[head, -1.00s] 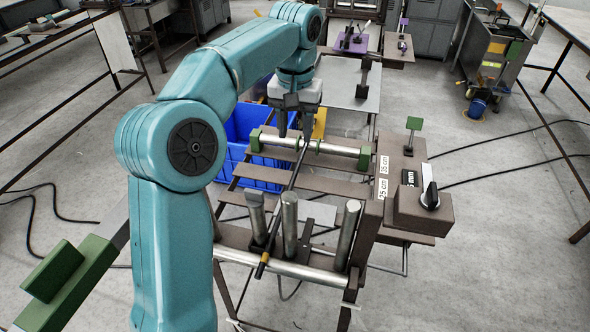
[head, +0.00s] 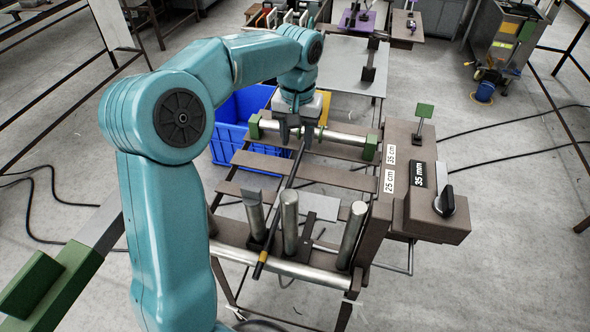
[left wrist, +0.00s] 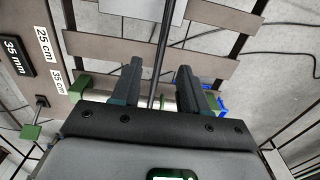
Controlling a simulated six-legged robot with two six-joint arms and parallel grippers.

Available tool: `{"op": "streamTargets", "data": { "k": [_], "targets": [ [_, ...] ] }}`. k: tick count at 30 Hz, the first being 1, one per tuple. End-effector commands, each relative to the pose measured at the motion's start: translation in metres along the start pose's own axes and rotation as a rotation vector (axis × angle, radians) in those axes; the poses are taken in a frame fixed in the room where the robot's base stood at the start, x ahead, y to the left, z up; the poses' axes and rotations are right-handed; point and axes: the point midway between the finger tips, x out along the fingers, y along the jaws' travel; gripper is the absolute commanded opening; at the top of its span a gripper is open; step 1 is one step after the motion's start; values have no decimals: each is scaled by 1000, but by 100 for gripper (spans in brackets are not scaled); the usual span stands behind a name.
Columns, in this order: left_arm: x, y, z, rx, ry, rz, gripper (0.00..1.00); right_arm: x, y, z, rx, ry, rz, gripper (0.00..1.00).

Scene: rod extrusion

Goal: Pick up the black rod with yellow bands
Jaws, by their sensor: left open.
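The black rod (head: 281,201) lies lengthwise over the frame of the rack, across the front silver roller and towards the rear one. A yellow band (head: 262,257) shows near its front end. My left gripper (head: 296,140) points down at the rod's rear part, by the rear roller. In the left wrist view the open fingers of the left gripper (left wrist: 158,80) stand on either side of the rod (left wrist: 159,60), with a gap on both sides. The rod's far end is hidden by the gripper in the head view. My right gripper is not in view.
Upright metal posts (head: 290,222) stand beside the rod near the front roller (head: 285,268). A blue crate (head: 228,136) stands behind left. A grey plate (head: 340,62) lies beyond the rack.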

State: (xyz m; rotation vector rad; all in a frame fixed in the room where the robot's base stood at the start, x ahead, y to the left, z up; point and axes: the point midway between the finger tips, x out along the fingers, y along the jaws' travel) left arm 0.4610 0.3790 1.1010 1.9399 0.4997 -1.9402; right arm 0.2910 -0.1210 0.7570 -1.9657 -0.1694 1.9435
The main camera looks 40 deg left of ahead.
Motion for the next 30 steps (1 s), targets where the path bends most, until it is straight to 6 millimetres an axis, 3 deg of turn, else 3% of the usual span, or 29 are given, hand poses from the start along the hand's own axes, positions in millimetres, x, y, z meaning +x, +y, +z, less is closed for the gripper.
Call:
{"op": "streamTargets", "data": {
  "k": [3, 8, 16, 25, 26, 29, 30],
  "targets": [
    [17, -1, -1, -1, -2, -1, 44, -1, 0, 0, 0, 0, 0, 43],
    [27, -1, -2, -1, -2, -1, 44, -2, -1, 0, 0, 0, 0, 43],
    [68, -2, -4, 0, -3, -2, 44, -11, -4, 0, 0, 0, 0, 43],
    [75, -2, -4, -1, 1, 0, 44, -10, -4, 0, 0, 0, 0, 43],
    [75, -2, -4, -1, 1, 0, 38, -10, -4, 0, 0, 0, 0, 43],
    [75, -2, -4, -1, 1, -1, 5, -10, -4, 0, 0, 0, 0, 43],
    [75, -2, -4, -1, 1, 0, 0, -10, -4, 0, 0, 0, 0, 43]
  ]
}}
